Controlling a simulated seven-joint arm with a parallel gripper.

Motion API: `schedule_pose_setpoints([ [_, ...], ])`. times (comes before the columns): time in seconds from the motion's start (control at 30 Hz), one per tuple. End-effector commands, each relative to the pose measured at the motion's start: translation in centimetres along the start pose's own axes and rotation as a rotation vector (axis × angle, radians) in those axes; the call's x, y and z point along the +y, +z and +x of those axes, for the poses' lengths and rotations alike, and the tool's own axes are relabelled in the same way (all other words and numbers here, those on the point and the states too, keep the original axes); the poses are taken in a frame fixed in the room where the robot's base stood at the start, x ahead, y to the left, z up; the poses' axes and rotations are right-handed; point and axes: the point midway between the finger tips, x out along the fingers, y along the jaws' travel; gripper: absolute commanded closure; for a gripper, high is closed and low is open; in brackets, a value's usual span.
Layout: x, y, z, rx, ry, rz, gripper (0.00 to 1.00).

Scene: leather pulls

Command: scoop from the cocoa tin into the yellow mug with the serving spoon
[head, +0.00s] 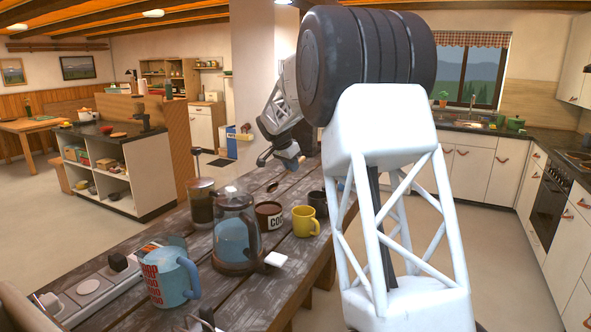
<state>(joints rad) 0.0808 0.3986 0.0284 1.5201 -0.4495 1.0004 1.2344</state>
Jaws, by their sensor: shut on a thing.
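The cocoa tin (268,220), dark brown with pale lettering, stands upright on the wooden table. The yellow mug (306,223) stands upright just right of it, its handle to the right. My gripper (287,160) is above and behind them in the picture, small and partly turned away. It is shut on what looks like the serving spoon (272,187). A small brown spoon bowl shows below the gripper, just above the tin's rim in the picture. The handle between the jaws is hard to make out. The insides of tin and mug are mostly hidden.
A glass jug (237,235) stands close in front of the tin, with a coffee press (202,203) to its left. A dark mug (318,203) is behind the yellow mug.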

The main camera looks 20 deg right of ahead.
Motion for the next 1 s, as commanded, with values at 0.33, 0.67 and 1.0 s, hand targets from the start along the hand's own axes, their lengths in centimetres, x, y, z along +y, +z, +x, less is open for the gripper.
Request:
schedule_pose_setpoints([
  [0.33,1.6,2.8,-5.5,0.269,0.058,0.086,1.00],
  [0.67,2.7,4.7,-9.9,0.458,0.081,0.102,1.00],
  [1.0,2.9,5.0,-10.7,0.490,0.082,0.098,1.00],
])
